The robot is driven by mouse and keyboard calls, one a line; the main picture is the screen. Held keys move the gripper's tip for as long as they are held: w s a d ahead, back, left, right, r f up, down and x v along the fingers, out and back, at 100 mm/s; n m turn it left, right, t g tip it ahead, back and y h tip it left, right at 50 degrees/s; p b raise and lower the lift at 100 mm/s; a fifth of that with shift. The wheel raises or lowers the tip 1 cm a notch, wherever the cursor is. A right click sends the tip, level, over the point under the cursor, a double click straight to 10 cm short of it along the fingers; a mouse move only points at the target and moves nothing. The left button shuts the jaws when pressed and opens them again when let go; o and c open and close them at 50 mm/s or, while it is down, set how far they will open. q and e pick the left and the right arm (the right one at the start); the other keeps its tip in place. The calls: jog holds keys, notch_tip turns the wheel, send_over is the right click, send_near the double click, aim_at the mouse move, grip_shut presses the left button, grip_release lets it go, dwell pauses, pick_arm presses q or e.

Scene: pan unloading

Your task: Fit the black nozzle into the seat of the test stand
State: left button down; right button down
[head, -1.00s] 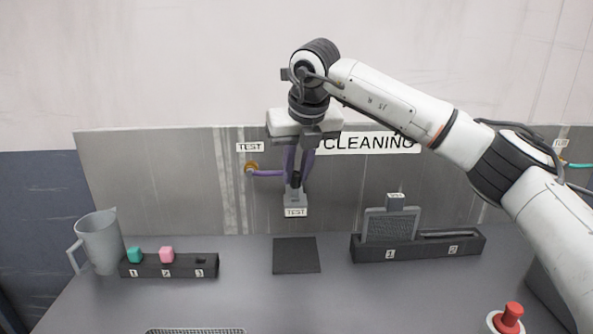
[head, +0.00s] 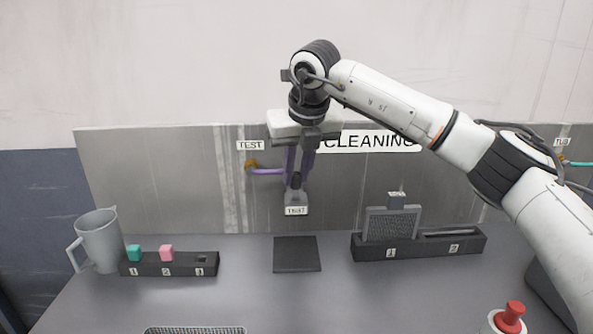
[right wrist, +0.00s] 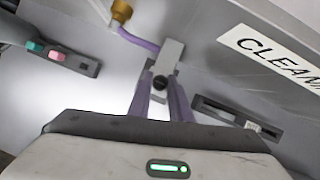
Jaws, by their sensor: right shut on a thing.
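The black nozzle (head: 297,181) is at the tips of my right gripper (head: 298,175), whose purple fingers are shut on it. It also shows in the right wrist view (right wrist: 160,82), between the fingertips. The grey test stand (head: 297,199), with a TEST label on its front, is at the back of the bench. The nozzle is right at the stand's top in the head view. The stand also shows behind the nozzle in the right wrist view (right wrist: 170,55). The seat is hidden, so I cannot tell whether the nozzle is in it. My left gripper is not in view.
A purple hose (head: 268,171) comes from a brass fitting on the back panel to the stand. A dark mat (head: 297,254) lies in front. A numbered block rack (head: 170,265) and jug (head: 100,240) stand left, a slotted holder (head: 420,246) and red button (head: 513,312) right.

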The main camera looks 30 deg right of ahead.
jog(key=shift+f+b, duration=0.9)
jog(key=shift+f, duration=0.45)
dwell(0.5)
jog(key=c, duration=1.5)
grip_release()
jog(key=shift+c, duration=0.2)
jog(key=v, duration=1)
jog(key=shift+r+b, duration=0.2)
jog(key=shift+b, duration=0.25)
